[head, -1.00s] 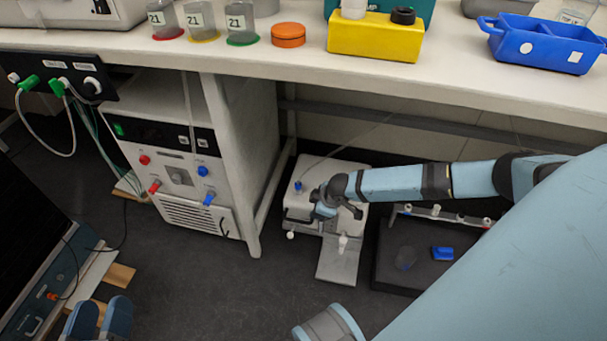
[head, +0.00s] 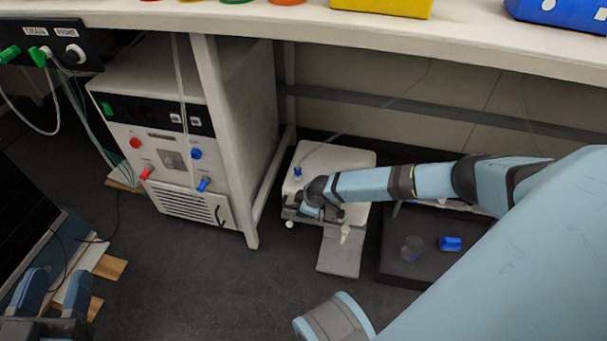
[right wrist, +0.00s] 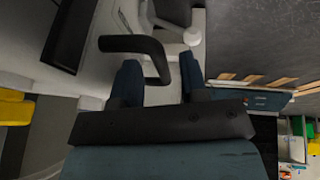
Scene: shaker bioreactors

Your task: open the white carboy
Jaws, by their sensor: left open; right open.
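The white carboy (head: 346,160) stands on the floor under the bench, with a blue fitting (head: 297,171) on its top left. A grey plate (head: 340,254) lies in front of it, with a small white piece (head: 345,232) above it. My right gripper (head: 311,208) is at the carboy's front edge. In the right wrist view my right gripper (right wrist: 158,70) is open, and the end of a black bent handle (right wrist: 135,44) lies between its fingers; contact cannot be told. The arm hides part of the carboy. My left gripper (head: 55,290) is open and empty at the lower left.
A control unit (head: 165,150) with red and blue fittings stands left of the carboy, beside a bench leg (head: 225,140). A dark tray (head: 425,258) with a blue piece (head: 450,243) lies to the right. The bench top (head: 330,28) overhangs. Floor in front is clear.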

